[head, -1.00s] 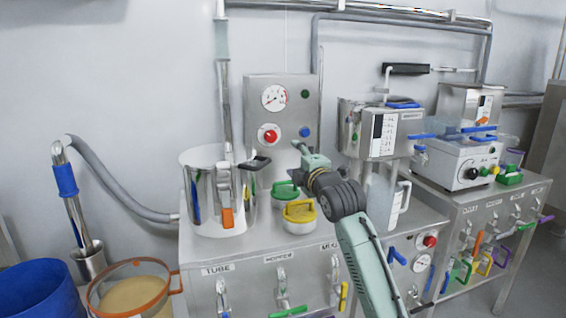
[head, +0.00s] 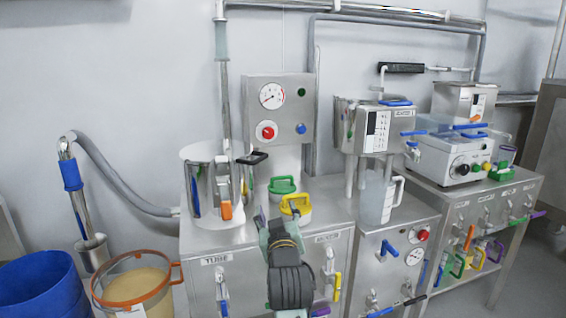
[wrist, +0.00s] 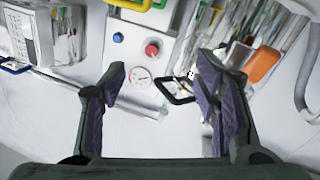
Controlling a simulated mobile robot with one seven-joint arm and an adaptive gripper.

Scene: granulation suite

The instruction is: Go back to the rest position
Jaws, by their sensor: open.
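My gripper shows in the wrist view (wrist: 165,75) with its two dark fingers spread wide and nothing between them. In the head view my gripper (head: 270,226) is small and partly hidden by my wrist, in front of the left steel cabinet (head: 213,247) near its top edge. It is below and a little left of the yellow-handled lid (head: 296,205). Beyond the fingers, the wrist view shows the gauge panel with its red knob (wrist: 152,49).
A steel pot (head: 206,192) with an orange latch stands left on the cabinet. A green-handled lid (head: 283,186) and a clear jug (head: 376,198) stand further right. Blue bins (head: 40,290) and an orange-rimmed tub (head: 135,285) stand at lower left.

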